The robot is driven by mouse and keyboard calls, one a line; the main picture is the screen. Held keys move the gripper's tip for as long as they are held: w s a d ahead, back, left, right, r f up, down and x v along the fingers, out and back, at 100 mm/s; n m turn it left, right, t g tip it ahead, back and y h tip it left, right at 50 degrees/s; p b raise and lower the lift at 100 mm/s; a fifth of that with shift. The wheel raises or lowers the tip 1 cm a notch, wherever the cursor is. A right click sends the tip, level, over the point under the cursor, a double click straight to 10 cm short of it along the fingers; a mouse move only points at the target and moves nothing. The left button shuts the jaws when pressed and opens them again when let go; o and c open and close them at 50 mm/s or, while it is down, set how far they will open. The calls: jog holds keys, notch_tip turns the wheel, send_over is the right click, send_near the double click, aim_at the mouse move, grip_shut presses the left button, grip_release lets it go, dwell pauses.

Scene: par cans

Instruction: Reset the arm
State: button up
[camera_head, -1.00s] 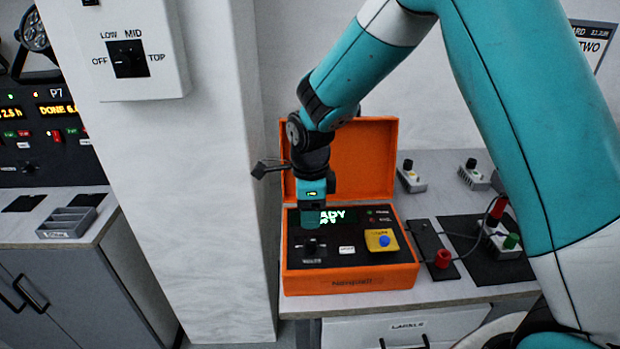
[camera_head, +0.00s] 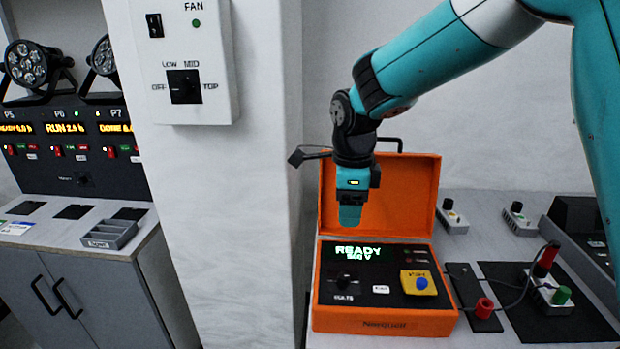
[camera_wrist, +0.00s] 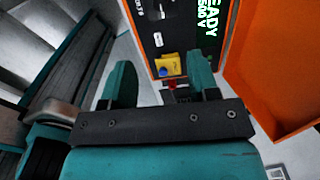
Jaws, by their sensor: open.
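My gripper (camera_head: 350,212) hangs fingers-down above the orange tester case, in front of its raised lid. In the wrist view my gripper (camera_wrist: 165,85) has its two teal fingers spread apart with nothing between them. The orange case (camera_head: 385,323) stands open on the bench; its display (camera_head: 358,251) reads READY and 500 V. Its panel carries a black knob (camera_head: 344,283), a white button (camera_head: 381,289) and a yellow plate with a blue button (camera_head: 420,283). The case also shows in the wrist view (camera_wrist: 283,75), with its yellow plate (camera_wrist: 167,64) beyond the fingers.
A white pillar (camera_head: 215,230) with a fan switch box (camera_head: 185,60) stands left of the case. Right of it are a red terminal (camera_head: 484,308), a small box with a green terminal (camera_head: 548,294) and cables. A grey tray (camera_head: 110,234) sits on the left bench.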

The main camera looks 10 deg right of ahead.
jog(key=s+a+r+n+y, duration=0.2)
jog(key=s+r+n, duration=0.1)
jog(key=s+n, duration=0.9)
jog(key=s+a+r+n+y, duration=0.2)
jog(key=s+r+n, duration=0.1)
jog(key=s+n, duration=0.9)
jog(key=n, duration=0.4)
jog(key=shift+s+a+n, duration=0.25)
jog(key=shift+s+n, duration=0.1)
jog(key=shift+n, duration=0.05)
